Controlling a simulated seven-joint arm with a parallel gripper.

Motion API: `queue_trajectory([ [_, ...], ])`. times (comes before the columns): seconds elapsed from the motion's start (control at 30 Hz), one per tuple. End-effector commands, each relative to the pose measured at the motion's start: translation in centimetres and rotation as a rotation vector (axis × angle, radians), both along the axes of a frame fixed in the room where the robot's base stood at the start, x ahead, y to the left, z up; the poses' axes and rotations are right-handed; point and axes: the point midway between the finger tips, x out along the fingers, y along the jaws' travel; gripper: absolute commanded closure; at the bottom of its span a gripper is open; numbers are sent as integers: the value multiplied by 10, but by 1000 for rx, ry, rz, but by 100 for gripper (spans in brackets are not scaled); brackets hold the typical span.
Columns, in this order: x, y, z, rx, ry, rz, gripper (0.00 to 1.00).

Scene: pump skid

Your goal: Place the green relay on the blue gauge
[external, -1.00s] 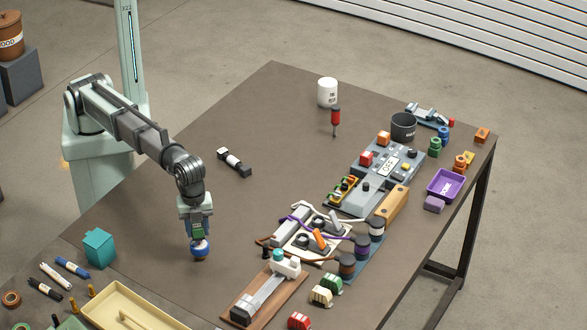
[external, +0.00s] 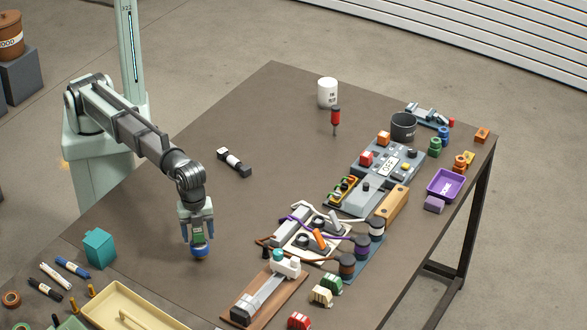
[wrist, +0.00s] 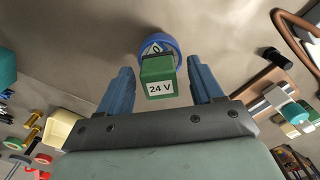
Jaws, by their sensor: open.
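The green relay (wrist: 158,78) is a small block with a white "24 V" label. In the wrist view it stands over the blue round gauge (wrist: 161,42) and covers part of its white dial. The relay appears to rest on the gauge. In the external view the relay (external: 197,238) shows between my fingers, with the gauge (external: 199,252) just below it, near the table surface. My gripper (wrist: 159,65) is open. Its two blue fingers stand on either side of the relay, with a visible gap on both sides. The exact contact under the relay is hidden.
A teal block (external: 99,247) and a cream tray (external: 130,308) lie to the left and front. A wooden board with a slide (external: 265,295) and the skid parts stand to the right. The table around the gauge is clear.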

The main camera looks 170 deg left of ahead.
Motion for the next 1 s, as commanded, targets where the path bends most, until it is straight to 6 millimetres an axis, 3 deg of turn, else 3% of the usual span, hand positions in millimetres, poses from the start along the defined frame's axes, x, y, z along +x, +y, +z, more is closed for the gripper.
queue_trajectory([
  [0.27,1,0,17,1,-1,0,34],
  [0.7,1,0,92,1,-2,0,34],
  [1.0,0,0,120,0,0,0,34],
])
